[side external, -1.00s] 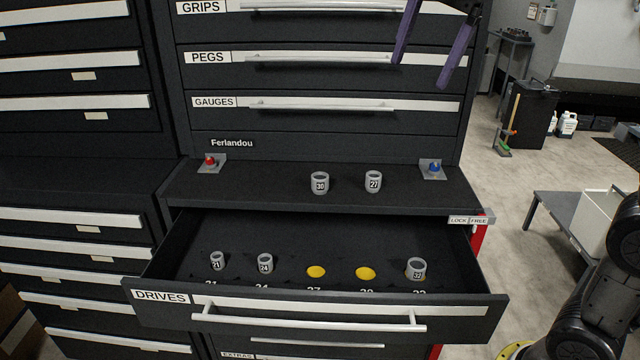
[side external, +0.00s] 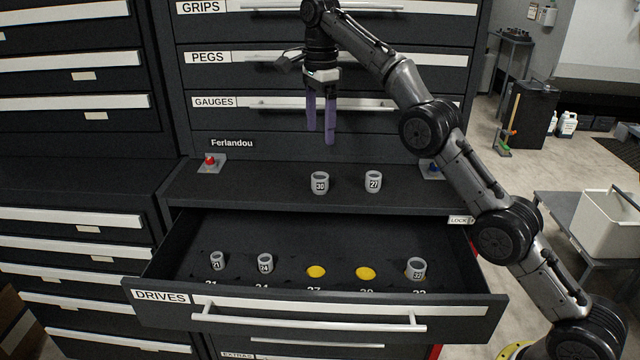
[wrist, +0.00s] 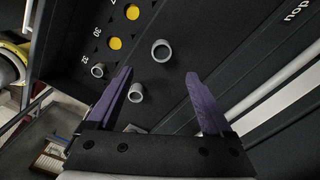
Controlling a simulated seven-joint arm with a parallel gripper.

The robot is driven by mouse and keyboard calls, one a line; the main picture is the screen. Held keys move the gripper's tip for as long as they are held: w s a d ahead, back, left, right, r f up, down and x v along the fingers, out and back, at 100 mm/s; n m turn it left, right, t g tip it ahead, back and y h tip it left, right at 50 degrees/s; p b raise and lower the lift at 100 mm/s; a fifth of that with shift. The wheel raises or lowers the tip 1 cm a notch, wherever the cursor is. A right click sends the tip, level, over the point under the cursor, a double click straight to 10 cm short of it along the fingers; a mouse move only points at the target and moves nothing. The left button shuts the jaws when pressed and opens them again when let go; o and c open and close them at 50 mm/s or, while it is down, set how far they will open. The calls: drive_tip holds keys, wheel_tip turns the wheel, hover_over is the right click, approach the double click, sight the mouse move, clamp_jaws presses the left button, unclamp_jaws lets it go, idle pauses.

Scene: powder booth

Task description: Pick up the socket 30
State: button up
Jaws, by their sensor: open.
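Socket 30 (side external: 319,183) is a small grey cup with a white "30" label, standing upright on the dark ledge above the open drawer. In the wrist view I take the upper of the two ledge sockets to be socket 30 (wrist: 161,50). My gripper (side external: 320,137) has purple fingers, is open and empty, and points down above socket 30 without touching it. Its fingertips also show in the wrist view (wrist: 160,72). Socket 27 (side external: 373,182) stands to the right of socket 30, and shows near the left finger in the wrist view (wrist: 136,92).
The open DRIVES drawer (side external: 310,304) holds sockets 21 (side external: 217,261), 24 (side external: 265,263) and a larger one (side external: 416,268) at right. Two yellow spots (side external: 316,272) (side external: 365,273) are empty. A red button (side external: 210,161) sits at the ledge's left end. Drawer fronts rise behind.

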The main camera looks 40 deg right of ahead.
sight(320, 176)
drive_tip(key=shift+w+d+f, duration=0.1)
drive_tip(key=shift+w+f, duration=0.05)
drive_tip(key=shift+f, duration=6.65)
drive_tip(key=shift+r, duration=0.1)
clamp_jaws()
